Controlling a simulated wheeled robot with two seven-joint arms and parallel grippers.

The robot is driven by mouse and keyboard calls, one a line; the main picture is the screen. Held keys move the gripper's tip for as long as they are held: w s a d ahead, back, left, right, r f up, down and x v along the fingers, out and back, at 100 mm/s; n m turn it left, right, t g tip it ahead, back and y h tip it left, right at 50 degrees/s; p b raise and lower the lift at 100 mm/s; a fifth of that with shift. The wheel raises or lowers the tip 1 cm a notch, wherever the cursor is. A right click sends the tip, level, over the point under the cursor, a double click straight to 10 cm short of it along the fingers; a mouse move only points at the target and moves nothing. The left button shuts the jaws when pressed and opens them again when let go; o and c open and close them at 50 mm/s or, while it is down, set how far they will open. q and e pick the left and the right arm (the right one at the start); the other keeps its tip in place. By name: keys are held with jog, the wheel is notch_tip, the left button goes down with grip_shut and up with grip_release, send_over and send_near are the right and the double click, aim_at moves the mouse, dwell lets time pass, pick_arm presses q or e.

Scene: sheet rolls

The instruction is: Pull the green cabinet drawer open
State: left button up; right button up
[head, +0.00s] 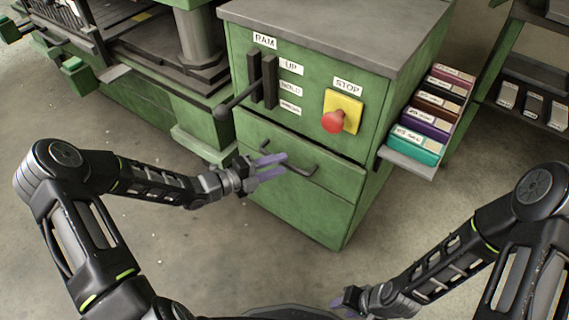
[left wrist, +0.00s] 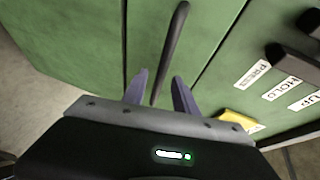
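The green cabinet (head: 378,112) stands in the middle of the head view, with a grey top. Its upper drawer (head: 335,180) looks shut, its front nearly flush with the cabinet, and carries a dark bar handle (head: 303,172). My left gripper (head: 286,164) is at the drawer front by the handle, with purple fingers spread. In the left wrist view the handle (left wrist: 172,50) runs between the two open fingers (left wrist: 160,82), with gaps beside it; contact cannot be told. My right gripper (head: 343,306) is low at the bottom edge, its fingers apparently apart and empty, partly hidden.
Above the drawer are a black lever (head: 237,100) and a red stop button (head: 334,121) on a yellow plate. A shelf of coloured boxes (head: 428,129) sticks out from the cabinet's right side. A green machine (head: 140,88) stands left. Floor in front is clear.

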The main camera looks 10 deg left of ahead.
pick_arm(q)
jog(key=shift+x, duration=1.35)
grip_shut()
dwell(0.4)
